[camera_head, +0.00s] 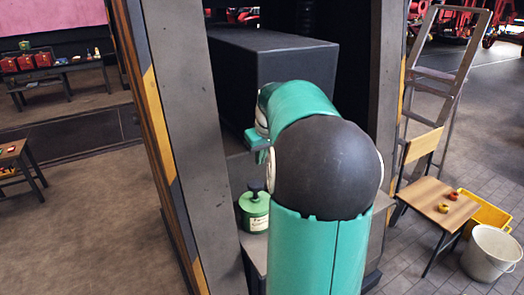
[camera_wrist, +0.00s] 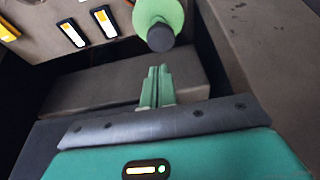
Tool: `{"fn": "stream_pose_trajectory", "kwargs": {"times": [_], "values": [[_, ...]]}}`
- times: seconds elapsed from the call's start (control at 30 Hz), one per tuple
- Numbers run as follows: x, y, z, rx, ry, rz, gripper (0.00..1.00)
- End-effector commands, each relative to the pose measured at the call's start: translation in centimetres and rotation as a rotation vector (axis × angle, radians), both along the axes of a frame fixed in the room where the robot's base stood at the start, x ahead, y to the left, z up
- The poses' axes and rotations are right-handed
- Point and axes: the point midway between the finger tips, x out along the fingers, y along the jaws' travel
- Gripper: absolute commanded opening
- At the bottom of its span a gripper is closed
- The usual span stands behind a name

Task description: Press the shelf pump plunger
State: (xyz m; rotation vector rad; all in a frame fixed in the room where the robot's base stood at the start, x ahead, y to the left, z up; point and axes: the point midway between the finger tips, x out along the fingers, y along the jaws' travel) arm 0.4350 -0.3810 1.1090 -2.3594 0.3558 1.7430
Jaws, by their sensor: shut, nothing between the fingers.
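The shelf pump (camera_head: 254,211) is a squat green can with a pale label, standing upright on a grey shelf (camera_head: 254,246) beside a post. Its black plunger (camera_head: 256,186) sticks up from the top. In the wrist view the green pump body (camera_wrist: 170,10) shows at the top edge, with the dark round plunger head (camera_wrist: 160,38) towards me. My gripper (camera_wrist: 159,69) is shut and empty, its two green fingers side by side. The fingertips appear just below the plunger head in that picture; I cannot tell the gap.
A thick dark post (camera_head: 180,120) rises left of the pump. A big black box (camera_head: 270,60) stands behind my arm. At the right are a wooden chair (camera_head: 438,208), a yellow crate (camera_head: 490,214), a white bucket (camera_head: 490,253) and a ladder (camera_head: 447,80).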

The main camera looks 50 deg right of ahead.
Motion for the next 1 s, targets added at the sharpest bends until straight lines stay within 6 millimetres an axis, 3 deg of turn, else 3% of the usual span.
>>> {"fn": "stream_pose_trajectory", "kwargs": {"times": [0.2, 0.4, 1.0], "values": [[1.4, -0.3, -4.3, 0.003, 0.002, 0.0, 0.0], [1.6, -0.3, -7.4, 0.002, 0.002, 0.0, 0.0], [1.7, -0.2, -9.4, 0.001, 0.002, 0.001, 0.0]]}}
